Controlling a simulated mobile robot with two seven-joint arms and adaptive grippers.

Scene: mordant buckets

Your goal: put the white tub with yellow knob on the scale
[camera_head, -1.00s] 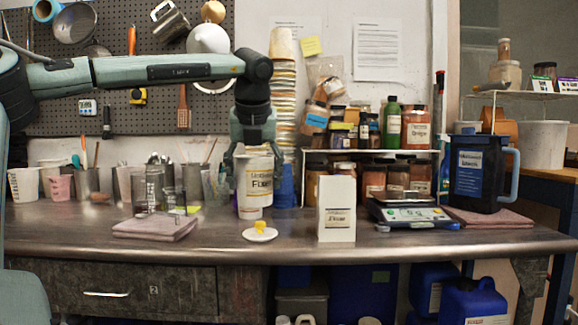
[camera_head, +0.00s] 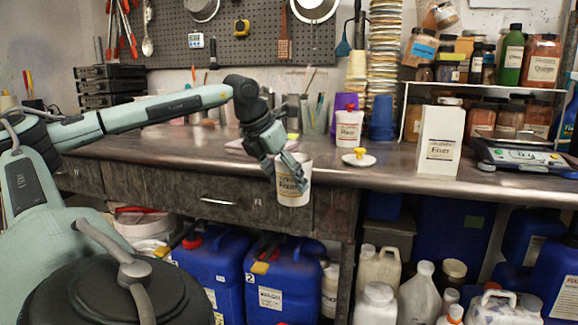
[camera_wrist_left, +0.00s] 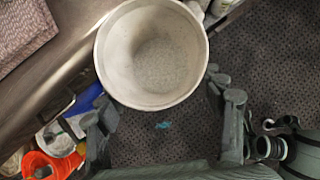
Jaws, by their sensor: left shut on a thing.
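A white tub (camera_head: 295,183) with a printed label is held by my left gripper (camera_head: 290,172) in front of the bench edge, tilted a little. The gripper is shut on it. In the left wrist view, the tub (camera_wrist_left: 152,55) is open at the top and looks pale inside, with the gripper fingers (camera_wrist_left: 165,110) at its near side. A white lid with a yellow knob (camera_head: 358,158) lies apart on the bench. The scale (camera_head: 522,157) with a lit display stands at the right of the bench, its top apparently bare. My right gripper is not in view.
Another white tub (camera_head: 348,130) with a purple thing behind it stands near the lid. A white carton (camera_head: 439,140) stands between the lid and the scale. A jar rack (camera_head: 480,90) is behind. Blue canisters (camera_head: 285,275) and white bottles are under the bench.

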